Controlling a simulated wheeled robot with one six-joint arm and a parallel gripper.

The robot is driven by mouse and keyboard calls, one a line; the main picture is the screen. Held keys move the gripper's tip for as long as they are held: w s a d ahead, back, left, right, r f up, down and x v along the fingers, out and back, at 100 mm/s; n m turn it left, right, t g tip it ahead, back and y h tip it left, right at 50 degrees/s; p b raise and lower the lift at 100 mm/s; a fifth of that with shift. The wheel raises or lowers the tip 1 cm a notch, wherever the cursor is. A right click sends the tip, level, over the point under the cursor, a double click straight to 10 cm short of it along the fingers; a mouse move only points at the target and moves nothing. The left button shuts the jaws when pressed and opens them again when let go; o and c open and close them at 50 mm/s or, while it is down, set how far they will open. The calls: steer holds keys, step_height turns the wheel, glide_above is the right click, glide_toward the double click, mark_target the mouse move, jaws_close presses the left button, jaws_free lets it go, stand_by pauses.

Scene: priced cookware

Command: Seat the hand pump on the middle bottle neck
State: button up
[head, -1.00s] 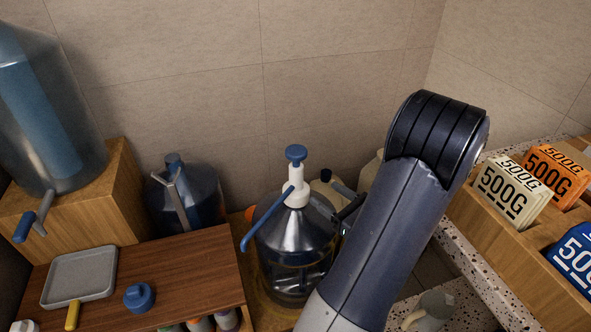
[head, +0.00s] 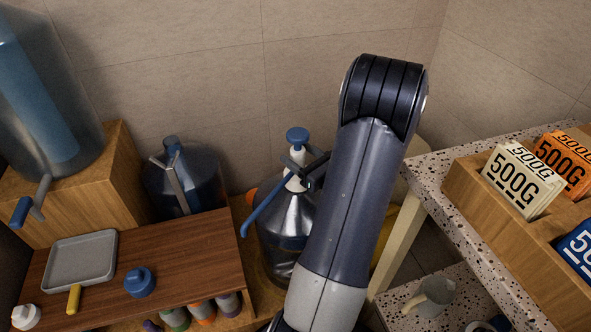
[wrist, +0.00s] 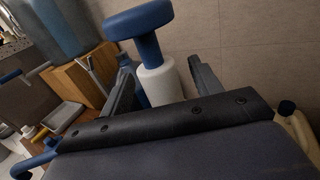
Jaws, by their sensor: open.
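The hand pump (head: 297,140) has a blue push knob, a white body and a long blue spout pointing down to the left. It stands upright on the neck of the middle bottle (head: 284,225), a clear bluish jug; I cannot tell how firmly it sits. My gripper (head: 306,170) is at the pump's white body, below the knob. In the wrist view, the pump (wrist: 160,83) rises between the two spread fingers of my gripper (wrist: 163,85), with visible gaps at its sides. The bottle neck is hidden there.
Another bottle (head: 205,190) with a grey handle stands to the left. A wooden shelf (head: 195,255) with a grey tray (head: 82,262) and a blue cap (head: 139,282) is in front. A speckled counter (head: 440,215) with price cards is on the right.

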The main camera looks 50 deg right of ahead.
steer(key=shift+w, duration=0.45)
jaws_close()
stand_by(0.3)
